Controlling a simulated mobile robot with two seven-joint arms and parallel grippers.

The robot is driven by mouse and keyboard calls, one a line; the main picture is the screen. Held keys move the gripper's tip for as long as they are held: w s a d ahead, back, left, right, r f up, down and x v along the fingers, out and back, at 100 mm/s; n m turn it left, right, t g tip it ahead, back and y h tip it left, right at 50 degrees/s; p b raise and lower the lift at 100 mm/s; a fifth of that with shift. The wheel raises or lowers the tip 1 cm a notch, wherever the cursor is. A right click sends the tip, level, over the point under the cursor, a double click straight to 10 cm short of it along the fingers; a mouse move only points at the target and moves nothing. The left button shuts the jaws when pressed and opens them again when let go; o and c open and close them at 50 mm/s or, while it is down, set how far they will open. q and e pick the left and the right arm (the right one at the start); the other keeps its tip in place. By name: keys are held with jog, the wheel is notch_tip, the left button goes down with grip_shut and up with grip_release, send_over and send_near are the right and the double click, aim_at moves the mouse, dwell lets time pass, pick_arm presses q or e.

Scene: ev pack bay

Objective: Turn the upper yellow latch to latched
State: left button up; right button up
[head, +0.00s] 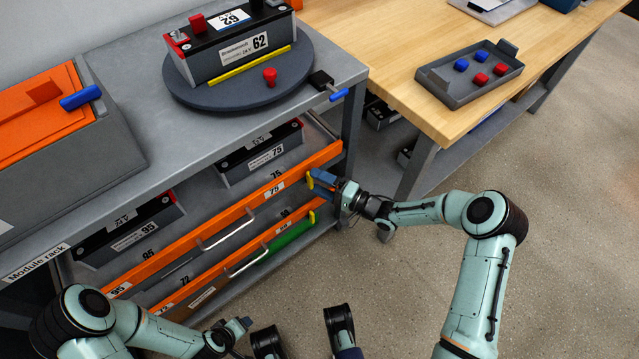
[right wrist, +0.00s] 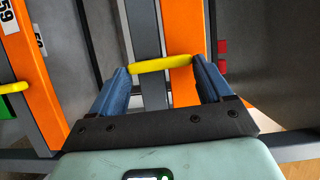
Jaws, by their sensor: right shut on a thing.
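The upper yellow latch (head: 309,182) sits at the right end of the upper orange drawer front in the module rack. In the right wrist view this latch (right wrist: 162,64) is a yellow bar lying across the grey post and the orange front, its ends at my two blue fingers. My right gripper (head: 319,178) is shut on it; the fingers hide part of it in the head view. The lower yellow latch (head: 311,218) is on the drawer below and also shows in the right wrist view (right wrist: 14,88). My left gripper (head: 240,326) is low, away from the latches; its opening is unclear.
The upper drawer (head: 240,215) and lower drawer (head: 215,275) have metal handles. A turntable (head: 240,92) with a battery module stands on the rack top. A wooden bench (head: 400,75) with a grey tray (head: 447,92) stands right. Floor at right is clear.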

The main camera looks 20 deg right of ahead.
pick_arm(q)
jog(key=shift+w+a+f, duration=0.1)
jog(key=shift+w, duration=0.1)
pick_arm(e)
jog(key=shift+m, duration=0.3)
jog(key=o, duration=1)
pick_arm(q)
jog(key=shift+g+h, duration=0.3)
jog(key=shift+g, duration=0.2)
jog(key=s, duration=0.1)
jog(key=s+d+r+p, duration=0.2)
jog(key=shift+s+r, duration=0.2)
jog(key=shift+s, duration=0.1)
pick_arm(e)
jog(key=v, duration=1.3)
jog(key=shift+s+d+f, duration=0.15)
jog(key=shift+s+d, duration=0.05)
jog(key=shift+d, duration=0.05)
jog(key=shift+w+a, duration=0.1)
